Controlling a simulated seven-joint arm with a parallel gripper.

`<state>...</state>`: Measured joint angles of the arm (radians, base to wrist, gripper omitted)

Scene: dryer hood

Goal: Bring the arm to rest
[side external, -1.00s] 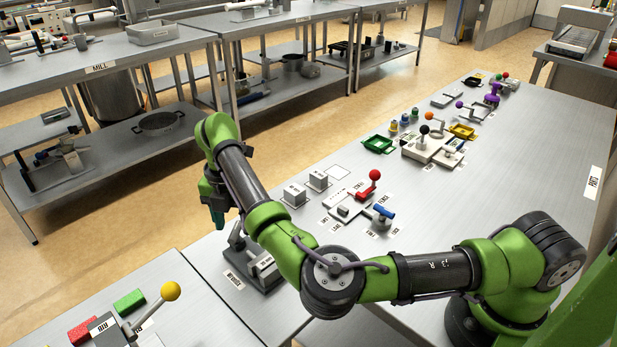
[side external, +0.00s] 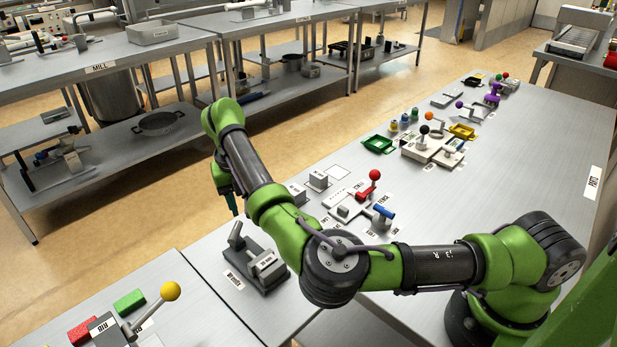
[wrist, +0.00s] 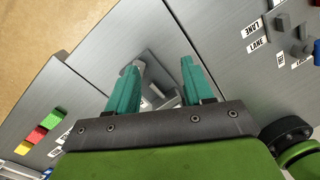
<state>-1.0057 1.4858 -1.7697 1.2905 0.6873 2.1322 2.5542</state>
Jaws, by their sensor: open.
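My gripper (side external: 231,198) hangs above the bench at the left end of my arm in the side view. In the wrist view its two teal fingers (wrist: 155,88) are apart with nothing between them. Below and beyond the fingers is a grey lever device (side external: 258,262) on a dark base, partly hidden by the fingers in the wrist view (wrist: 157,84). In the side view the gripper is apart from the device.
A yellow-knobbed lever (side external: 170,291), a green block (side external: 129,301) and a red block (side external: 83,331) are at lower left. A red-knobbed lever (side external: 375,175) and a blue-handled one (side external: 385,212) stand right of my gripper. Bare bench lies along the right.

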